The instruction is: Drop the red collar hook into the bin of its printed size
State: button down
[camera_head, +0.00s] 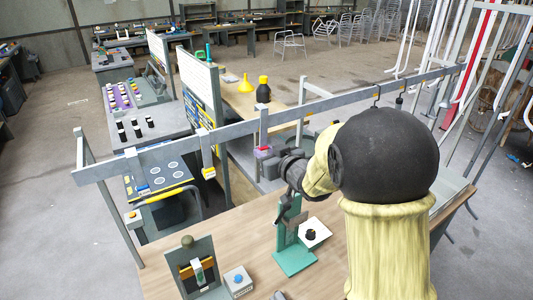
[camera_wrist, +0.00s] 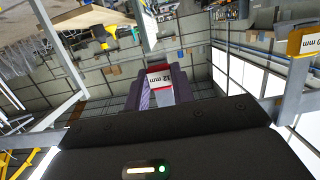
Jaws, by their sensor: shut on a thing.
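The red collar hook (camera_head: 263,127) is a grey piece with a red end, at the long grey rail (camera_head: 150,157) in the head view. My gripper (camera_head: 268,158) is at its lower end, below the rail. In the wrist view my gripper (camera_wrist: 161,88) is shut on the hook, whose white face (camera_wrist: 160,78) has a red edge and print ending in "2 mm"; the first digit is unclear. I cannot tell whether the hook still bears on the rail. No bin with a readable size shows.
A yellow-ended hook (camera_head: 208,160) hangs left on the rail; its label, ending in "0 mm", shows in the wrist view (camera_wrist: 305,40). A green stand (camera_head: 293,250), a grey stand (camera_head: 197,268) and a box with a blue button (camera_head: 238,281) occupy the wooden table (camera_head: 250,220).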

jog(key=shift+s+d, duration=0.1)
jog(key=shift+s, duration=0.05)
jog(key=shift+s+d, duration=0.2)
jog(key=shift+s, duration=0.1)
jog(key=shift+s+d+b, duration=0.2)
jog(key=shift+s+b, duration=0.1)
jog(key=shift+s+d, duration=0.35)
jog(key=shift+s, duration=0.2)
dwell(0.5)
jog(key=v, duration=0.5)
dwell(0.5)
dwell(0.4)
